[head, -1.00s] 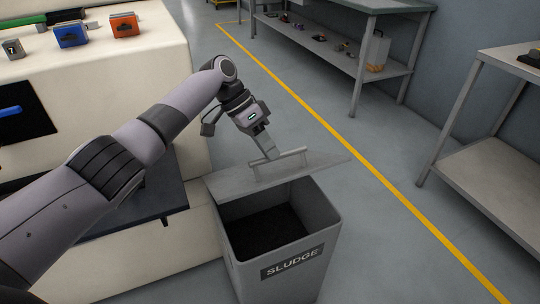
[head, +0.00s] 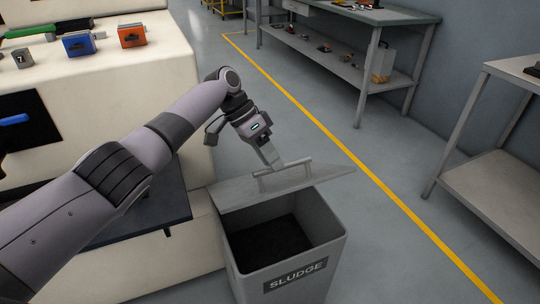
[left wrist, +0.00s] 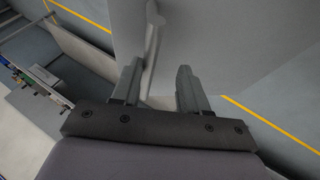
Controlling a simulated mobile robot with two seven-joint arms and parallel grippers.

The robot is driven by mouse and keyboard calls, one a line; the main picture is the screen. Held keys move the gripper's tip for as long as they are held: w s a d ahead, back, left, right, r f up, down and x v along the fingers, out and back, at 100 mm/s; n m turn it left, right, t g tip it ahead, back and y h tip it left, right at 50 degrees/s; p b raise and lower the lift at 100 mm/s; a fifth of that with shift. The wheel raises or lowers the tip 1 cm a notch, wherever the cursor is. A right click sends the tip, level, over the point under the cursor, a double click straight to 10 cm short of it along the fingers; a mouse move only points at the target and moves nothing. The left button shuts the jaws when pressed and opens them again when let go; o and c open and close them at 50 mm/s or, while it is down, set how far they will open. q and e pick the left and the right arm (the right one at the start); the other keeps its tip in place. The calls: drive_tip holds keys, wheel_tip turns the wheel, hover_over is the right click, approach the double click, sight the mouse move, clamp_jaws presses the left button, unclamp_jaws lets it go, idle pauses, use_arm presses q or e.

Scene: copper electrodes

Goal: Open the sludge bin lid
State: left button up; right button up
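The grey sludge bin (head: 290,288) stands on the floor beside the cream machine, with a dark "SLUDGE" label on its front. Its grey lid (head: 325,176) is raised and tilted over the far part of the bin, and the dark inside shows in front of it. The lid's bar handle (head: 284,167) is on top. My left gripper (head: 271,162) is at the handle. In the left wrist view its two fingers (left wrist: 158,85) are apart, and the handle (left wrist: 152,45) passes between them, close to the left finger. My right gripper is not in view.
The cream machine (head: 150,80) at left carries blue (head: 78,44) and orange (head: 132,36) blocks. A workbench (head: 400,17) stands at the back and a metal table (head: 505,70) at right. Clear floor with a yellow line (head: 340,140) lies between.

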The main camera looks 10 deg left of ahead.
use_arm(q)
drive_tip(key=v, duration=0.7)
drive_tip(key=shift+a, duration=0.1)
